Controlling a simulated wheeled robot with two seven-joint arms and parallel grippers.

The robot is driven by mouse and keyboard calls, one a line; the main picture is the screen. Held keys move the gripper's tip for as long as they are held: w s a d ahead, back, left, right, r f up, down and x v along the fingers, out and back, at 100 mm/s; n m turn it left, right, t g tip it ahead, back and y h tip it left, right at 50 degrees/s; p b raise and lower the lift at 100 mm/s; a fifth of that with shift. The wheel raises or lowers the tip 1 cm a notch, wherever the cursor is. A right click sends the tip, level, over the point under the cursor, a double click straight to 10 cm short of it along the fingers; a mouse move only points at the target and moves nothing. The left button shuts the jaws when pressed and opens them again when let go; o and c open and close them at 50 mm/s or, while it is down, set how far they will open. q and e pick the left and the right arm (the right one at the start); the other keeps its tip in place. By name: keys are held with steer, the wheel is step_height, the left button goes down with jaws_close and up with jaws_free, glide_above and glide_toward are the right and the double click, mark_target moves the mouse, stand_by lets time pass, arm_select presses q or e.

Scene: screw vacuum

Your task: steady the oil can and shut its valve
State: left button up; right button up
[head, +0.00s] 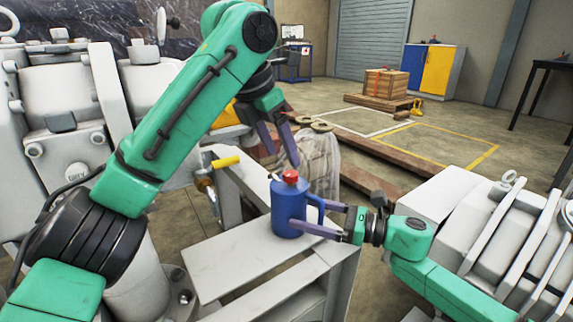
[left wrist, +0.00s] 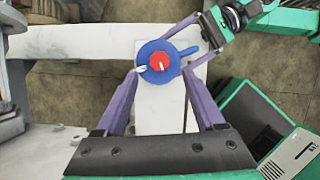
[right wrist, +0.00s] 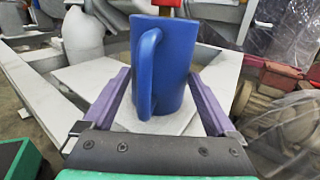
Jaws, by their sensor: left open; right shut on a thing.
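A blue oil can (head: 287,212) stands upright on a light grey bench top (head: 215,265). Its red valve (head: 290,176) sits on top, and the red knob with a white mark also shows in the left wrist view (left wrist: 159,61). My right gripper (head: 298,217) is shut on the can's body from the right, a finger on each side, with the can's handle (right wrist: 147,75) between them in the right wrist view. My left gripper (head: 278,145) is open and empty above the can; in the left wrist view its fingers lie on either side below the knob.
A yellow-handled vice-like part (head: 225,163) stands left of the can. A plastic-wrapped bundle (head: 318,160) is behind it. Grey machinery (head: 65,95) fills the left side. A wooden crate (head: 386,83) and a blue-yellow cabinet (head: 437,68) stand far back.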

arm_select(q)
steer(key=v, duration=0.7)
